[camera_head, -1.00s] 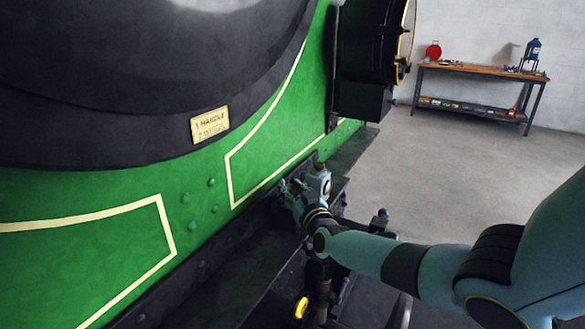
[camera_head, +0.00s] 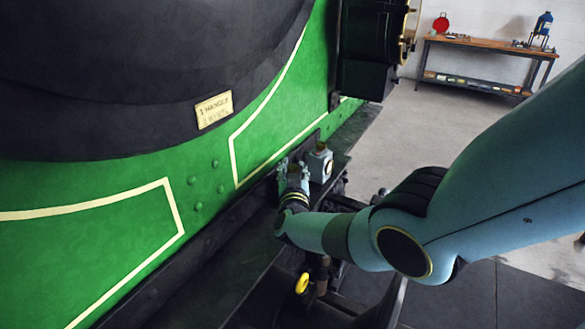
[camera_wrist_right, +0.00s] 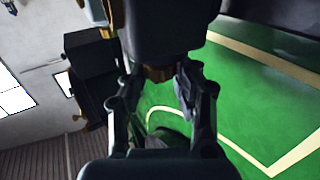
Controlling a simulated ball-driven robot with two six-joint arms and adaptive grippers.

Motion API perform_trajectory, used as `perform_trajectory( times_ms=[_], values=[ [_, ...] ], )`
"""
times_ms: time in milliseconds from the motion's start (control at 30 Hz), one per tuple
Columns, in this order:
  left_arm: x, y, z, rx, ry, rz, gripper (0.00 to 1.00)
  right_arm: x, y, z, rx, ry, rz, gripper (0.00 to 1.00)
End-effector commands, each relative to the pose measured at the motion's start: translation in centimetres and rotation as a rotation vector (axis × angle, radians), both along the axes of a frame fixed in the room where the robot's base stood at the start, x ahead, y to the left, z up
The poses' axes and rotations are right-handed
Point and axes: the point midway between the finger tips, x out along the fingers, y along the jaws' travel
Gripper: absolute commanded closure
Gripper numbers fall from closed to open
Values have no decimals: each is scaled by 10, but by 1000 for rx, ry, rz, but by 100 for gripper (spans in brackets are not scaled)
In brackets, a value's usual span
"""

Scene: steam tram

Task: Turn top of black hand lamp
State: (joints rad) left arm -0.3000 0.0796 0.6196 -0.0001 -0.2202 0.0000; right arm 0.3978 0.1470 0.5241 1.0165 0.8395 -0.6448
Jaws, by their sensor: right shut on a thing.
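My right gripper (camera_head: 296,166) is low beside the green engine side, at the dark running board, with its arm coming in from the right. A grey-looking, box-shaped thing (camera_head: 320,162) with a knob on top and a round ring on its side stands right beside it; it looks like the hand lamp. In the right wrist view, the right gripper's fingers (camera_wrist_right: 156,78) close around a small brass part under a black body (camera_wrist_right: 166,28), likely the lamp. The exact contact is partly hidden. My left gripper does not show.
The green engine side (camera_head: 110,235) is close on the left, with a small plate (camera_head: 214,110). A workbench (camera_head: 480,45) stands far back. Open floor (camera_head: 440,125) lies to the right.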

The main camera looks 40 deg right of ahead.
Motion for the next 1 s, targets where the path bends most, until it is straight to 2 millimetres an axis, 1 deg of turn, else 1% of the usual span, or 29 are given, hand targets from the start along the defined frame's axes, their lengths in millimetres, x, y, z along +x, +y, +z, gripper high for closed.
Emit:
perform_trajectory(
  times_ms=[167, 200, 333, 400, 667, 767, 967, 1000],
  values=[
    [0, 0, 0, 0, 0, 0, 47, 0, 0, 0, 0, 0, 0, 100],
    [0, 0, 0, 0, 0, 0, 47, 0, 0, 0, -1, 1, 0, 71],
    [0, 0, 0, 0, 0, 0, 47, 0, 0, 0, 0, 0, 1, 54],
    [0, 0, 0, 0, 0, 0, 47, 0, 0, 0, 0, 0, 1, 47],
    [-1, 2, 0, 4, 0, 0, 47, -1, 0, 0, 0, 0, 1, 47],
    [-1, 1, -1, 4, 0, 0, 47, -3, 3, 0, 0, -1, 2, 47],
    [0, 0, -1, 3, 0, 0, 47, -21, 19, 0, 1, -1, 2, 47],
    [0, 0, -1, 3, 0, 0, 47, -27, 26, -1, 1, -1, 3, 47]
  ],
)
